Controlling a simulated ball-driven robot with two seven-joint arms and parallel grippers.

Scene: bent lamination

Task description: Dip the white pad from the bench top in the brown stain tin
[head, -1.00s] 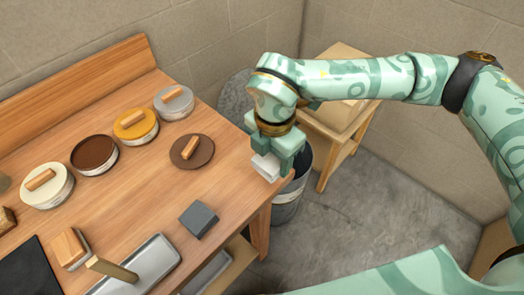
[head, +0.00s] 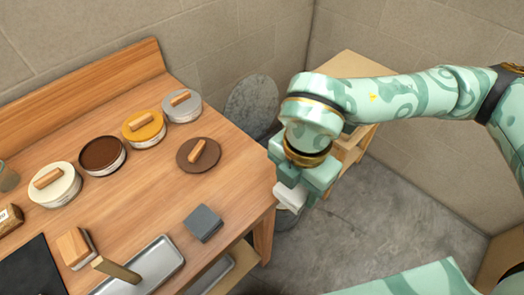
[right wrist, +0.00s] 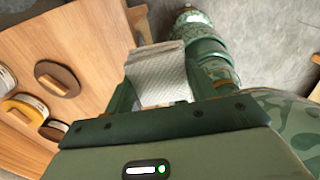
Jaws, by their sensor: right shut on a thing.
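My right gripper (head: 296,186) is shut on the white pad (head: 290,196), just past the right edge of the bench. In the right wrist view the textured white pad (right wrist: 160,80) sits between the fingers. The brown stain tin (head: 102,155) stands open on the bench, dark brown inside, between the cream and yellow tins. It lies well to the left of the gripper. A brown lid (head: 198,153) with a wooden handle lies flat on the bench top to its right. My left gripper is out of view.
The cream tin (head: 54,184), yellow tin (head: 144,128) and grey tin (head: 182,105) have lids on. A grey block (head: 203,222), metal tray (head: 150,265) and brush (head: 76,246) are at the front of the bench (head: 150,205). A bucket (head: 287,221) stands below the pad.

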